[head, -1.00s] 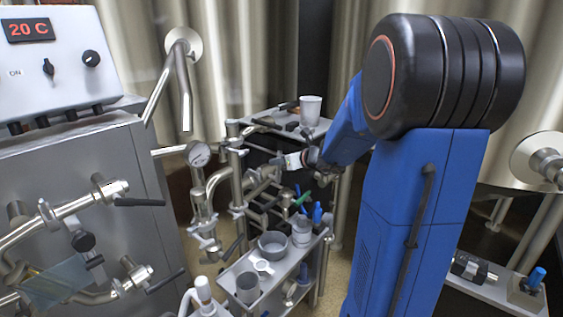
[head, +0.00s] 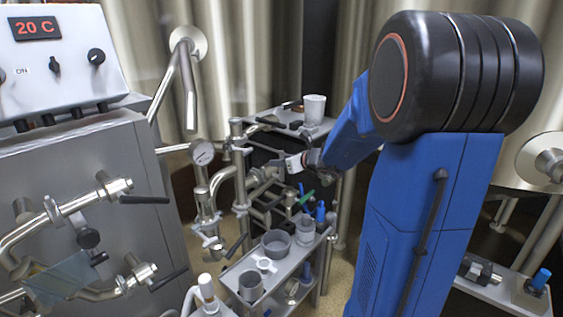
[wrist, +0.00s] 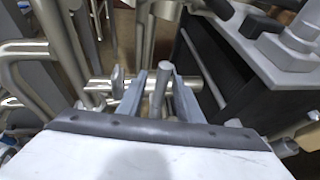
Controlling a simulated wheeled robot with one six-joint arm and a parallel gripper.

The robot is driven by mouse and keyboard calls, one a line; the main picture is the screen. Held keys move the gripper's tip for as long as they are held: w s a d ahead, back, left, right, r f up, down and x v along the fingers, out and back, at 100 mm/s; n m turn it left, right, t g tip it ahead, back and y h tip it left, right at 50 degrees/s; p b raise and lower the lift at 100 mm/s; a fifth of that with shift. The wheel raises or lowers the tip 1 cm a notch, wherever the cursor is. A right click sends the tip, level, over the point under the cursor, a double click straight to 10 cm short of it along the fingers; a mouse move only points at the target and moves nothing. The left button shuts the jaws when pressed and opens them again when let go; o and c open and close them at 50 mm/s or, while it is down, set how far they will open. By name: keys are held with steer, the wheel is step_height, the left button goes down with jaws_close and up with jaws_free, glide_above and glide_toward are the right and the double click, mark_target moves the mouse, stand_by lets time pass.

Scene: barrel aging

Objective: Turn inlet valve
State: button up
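In the head view my gripper (head: 275,169) is at the steel pipework in the middle, beside the shelf cart, and partly hidden by its small size. In the wrist view its two grey fingers (wrist: 157,82) are spread. A slim round metal handle (wrist: 160,88) stands between them, with gaps seemingly left on both sides. A horizontal steel pipe (wrist: 100,86) runs behind the fingers. No label shows which valve is the inlet valve. Other valves with black handles, an upper one (head: 145,200) and a lower one (head: 168,279), are on the left cabinet, away from my gripper.
The cart's lower shelf (head: 238,271) holds several grey cups and bottles. A white cup (head: 314,108) is on its top. A control box (head: 60,75) reading 20 C is at upper left.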

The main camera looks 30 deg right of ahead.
steer(key=shift+r, duration=0.1)
steer(key=v, duration=1.7)
steer(key=shift+s, duration=0.2)
steer(key=shift+d, duration=0.15)
steer(key=s+a+f+n+g+y, duration=0.2)
steer(key=s+a+f+n+g, duration=0.15)
steer(key=a+n, duration=0.5)
steer(key=s+a+f+n+g+y, duration=0.1)
steer(key=s+a+f+n+g, duration=0.1)
steer(key=s+a+n, duration=0.6)
steer(key=s+a+f+n+g+h, duration=0.1)
steer(key=s+f+n+h, duration=0.1)
steer(key=s+n, duration=0.3)
steer(key=s+a+f+n+g+h, duration=0.2)
steer(key=s+n, duration=0.3)
steer(key=n, duration=0.7)
steer(key=shift+s+f+n+h, duration=0.15)
steer(key=shift+s+n+h, duration=0.2)
steer(key=shift+h, duration=0.05)
